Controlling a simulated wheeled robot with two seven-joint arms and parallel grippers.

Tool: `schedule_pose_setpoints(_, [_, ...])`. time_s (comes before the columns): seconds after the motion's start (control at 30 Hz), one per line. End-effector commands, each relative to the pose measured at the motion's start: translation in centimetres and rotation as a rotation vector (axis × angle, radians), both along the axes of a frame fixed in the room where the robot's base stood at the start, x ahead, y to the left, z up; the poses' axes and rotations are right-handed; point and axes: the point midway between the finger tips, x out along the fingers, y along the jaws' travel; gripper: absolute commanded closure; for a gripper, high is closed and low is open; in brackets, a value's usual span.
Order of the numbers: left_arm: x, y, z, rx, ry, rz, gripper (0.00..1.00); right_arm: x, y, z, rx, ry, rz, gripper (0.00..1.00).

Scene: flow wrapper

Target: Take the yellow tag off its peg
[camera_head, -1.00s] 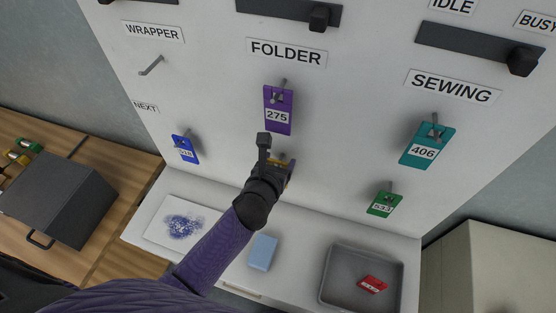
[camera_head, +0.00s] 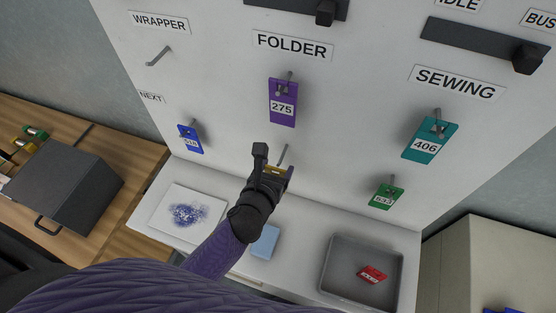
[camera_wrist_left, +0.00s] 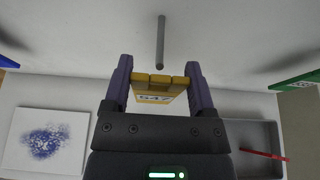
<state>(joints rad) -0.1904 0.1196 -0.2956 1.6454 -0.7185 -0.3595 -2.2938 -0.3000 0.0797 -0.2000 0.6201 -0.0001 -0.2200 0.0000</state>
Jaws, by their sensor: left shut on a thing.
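My left gripper (camera_head: 273,167) is shut on the yellow tag (camera_wrist_left: 159,94), which is numbered 547. In the left wrist view the tag sits between the two fingers. The tag's peg (camera_wrist_left: 160,42) shows bare in front of it, with the tag apart from the peg's end. In the head view a bare peg (camera_head: 282,156) sticks out just beyond the gripper, and only a sliver of the yellow tag shows. My right gripper is not in view.
A purple tag (camera_head: 283,103), a blue tag (camera_head: 189,139), a teal tag (camera_head: 430,138) and a green tag (camera_head: 385,197) hang on the white board.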

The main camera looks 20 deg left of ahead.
Motion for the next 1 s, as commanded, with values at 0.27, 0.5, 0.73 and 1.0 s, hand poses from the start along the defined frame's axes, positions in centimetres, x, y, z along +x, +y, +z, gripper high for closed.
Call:
schedule_pose_setpoints(0.27, [-1.6,0.1,0.1,-0.001,0.001,0.001,0.83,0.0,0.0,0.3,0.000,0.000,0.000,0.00])
schedule_pose_setpoints(0.5, [-2.9,0.1,0.0,-0.002,0.000,0.001,0.83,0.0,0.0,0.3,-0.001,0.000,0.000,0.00])
schedule_pose_setpoints(0.73, [-4.2,0.1,0.0,-0.002,0.001,0.001,0.83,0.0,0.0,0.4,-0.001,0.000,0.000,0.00])
schedule_pose_setpoints(1.0, [-4.8,0.2,0.0,-0.001,0.001,0.000,0.83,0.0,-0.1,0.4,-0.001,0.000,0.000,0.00])
